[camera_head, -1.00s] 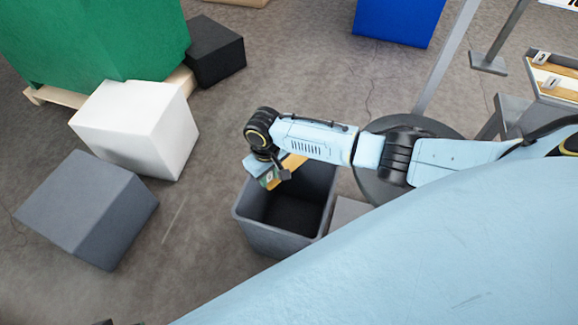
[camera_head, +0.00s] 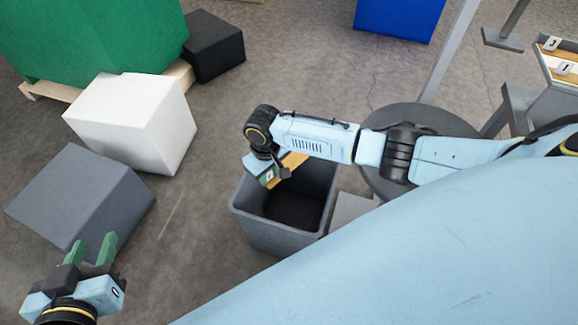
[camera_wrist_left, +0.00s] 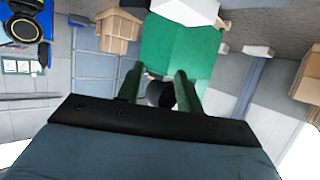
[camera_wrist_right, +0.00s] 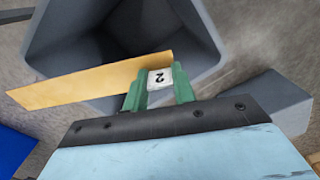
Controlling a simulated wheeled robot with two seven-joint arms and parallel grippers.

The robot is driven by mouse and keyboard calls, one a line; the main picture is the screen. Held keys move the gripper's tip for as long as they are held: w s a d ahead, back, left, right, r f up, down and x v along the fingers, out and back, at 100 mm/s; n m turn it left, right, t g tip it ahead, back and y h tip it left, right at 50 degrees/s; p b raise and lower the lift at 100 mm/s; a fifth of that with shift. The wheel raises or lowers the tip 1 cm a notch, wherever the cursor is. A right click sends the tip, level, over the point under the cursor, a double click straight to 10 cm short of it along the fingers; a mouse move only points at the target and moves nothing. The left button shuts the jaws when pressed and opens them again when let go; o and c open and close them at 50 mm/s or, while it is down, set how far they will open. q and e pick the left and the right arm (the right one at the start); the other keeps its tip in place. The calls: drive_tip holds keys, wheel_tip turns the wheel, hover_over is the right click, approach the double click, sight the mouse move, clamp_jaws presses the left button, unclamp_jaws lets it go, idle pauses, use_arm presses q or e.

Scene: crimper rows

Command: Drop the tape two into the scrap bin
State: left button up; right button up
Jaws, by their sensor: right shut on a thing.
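Tape two is a flat yellow-orange strip (camera_head: 293,162) with a white label reading 2. My right gripper (camera_head: 270,178) is shut on it at the label. In the right wrist view the strip (camera_wrist_right: 88,84) sticks out to the left from the green fingers (camera_wrist_right: 158,88). The scrap bin (camera_head: 272,236) is a grey open-topped box on the floor. The right gripper holds the strip above its opening, and the bin (camera_wrist_right: 190,25) also shows beneath it in the right wrist view. My left gripper (camera_head: 93,249) is open and empty at the lower left, apart from the bin.
A grey box (camera_head: 75,200), a white box (camera_head: 135,125) and a black box (camera_head: 215,48) stand left of the bin. A green container (camera_head: 100,35) on a pallet and a blue box (camera_head: 400,18) are behind. A tray with labels 3 and 1 (camera_head: 562,68) is at the right.

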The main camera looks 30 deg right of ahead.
drive_tip(key=shift+f+b, duration=0.75)
drive_tip(key=shift+b, duration=0.05)
use_arm(q)
wheel_tip(320, 180, up, 7)
drive_tip(key=w+d+t+h, duration=0.1)
drive_tip(key=d+t+h, duration=0.1)
drive_tip(key=t, duration=0.3)
drive_tip(key=shift+w+r, duration=0.2)
drive_tip(key=shift+w, duration=0.1)
